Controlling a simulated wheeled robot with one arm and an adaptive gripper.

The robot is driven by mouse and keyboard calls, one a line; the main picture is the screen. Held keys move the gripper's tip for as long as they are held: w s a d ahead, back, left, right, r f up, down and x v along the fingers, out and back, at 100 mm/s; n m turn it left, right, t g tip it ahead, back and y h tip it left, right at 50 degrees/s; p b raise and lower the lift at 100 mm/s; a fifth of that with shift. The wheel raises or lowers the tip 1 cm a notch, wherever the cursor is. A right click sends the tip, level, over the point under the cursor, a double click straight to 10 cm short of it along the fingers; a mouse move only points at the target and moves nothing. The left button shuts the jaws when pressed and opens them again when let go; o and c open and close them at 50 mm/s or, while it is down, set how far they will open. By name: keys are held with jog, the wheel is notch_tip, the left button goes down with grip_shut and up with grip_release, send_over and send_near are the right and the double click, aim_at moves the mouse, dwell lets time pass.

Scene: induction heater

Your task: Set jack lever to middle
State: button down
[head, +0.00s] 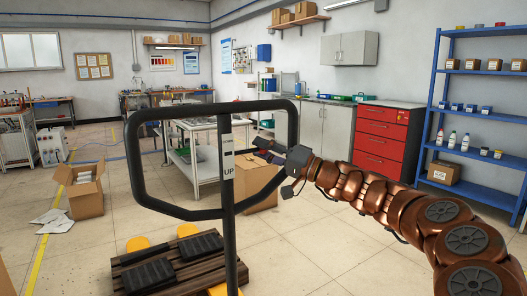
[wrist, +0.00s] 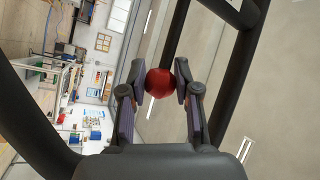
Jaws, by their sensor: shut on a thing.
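The pallet jack's black loop handle (head: 212,105) stands upright in front of me in the head view, on a dark post (head: 229,255). A pale label reading "UP" (head: 228,165) is on the post. My gripper (head: 265,150) reaches in from the right, inside the loop's right half. In the wrist view, a round red knob (wrist: 160,82) sits between the two fingers of my gripper, which are shut on it. A dark bar (wrist: 176,30) runs up from behind the knob.
The loop's tubes surround my gripper closely, also in the wrist view. A wooden pallet (head: 170,272) with black blocks lies low ahead. Cardboard boxes (head: 80,190) stand on the floor. A red drawer cabinet (head: 382,137) and blue shelves (head: 482,105) are to the right.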

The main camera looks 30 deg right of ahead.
jog(key=c, duration=0.8)
grip_release()
jog(key=v, duration=1.2)
jog(key=shift+r, duration=0.1)
